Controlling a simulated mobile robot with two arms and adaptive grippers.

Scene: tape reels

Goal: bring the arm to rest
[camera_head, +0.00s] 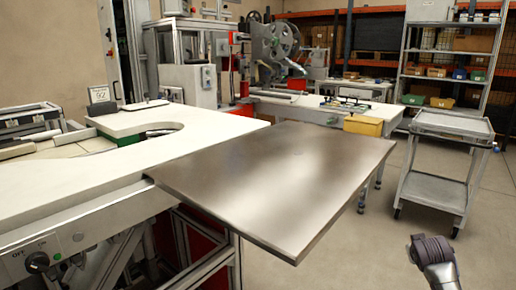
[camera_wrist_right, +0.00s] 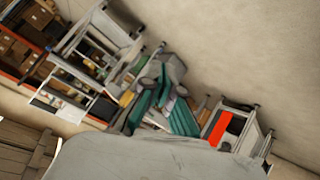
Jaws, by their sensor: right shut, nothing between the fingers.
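My right arm (camera_head: 435,262) shows at the lower right of the head view, over the floor and clear of the steel table. Its dark rounded end points up, and I make out no held object there. My left gripper is not in view.
A bare steel table (camera_head: 280,185) joins a white worktop (camera_head: 75,185) with a curved cutout. A grey cart (camera_head: 440,165) stands at the right, before a shelf rack (camera_head: 450,50) with bins. A reel (camera_head: 281,40) sits on the machine behind. Open floor lies right of the steel table.

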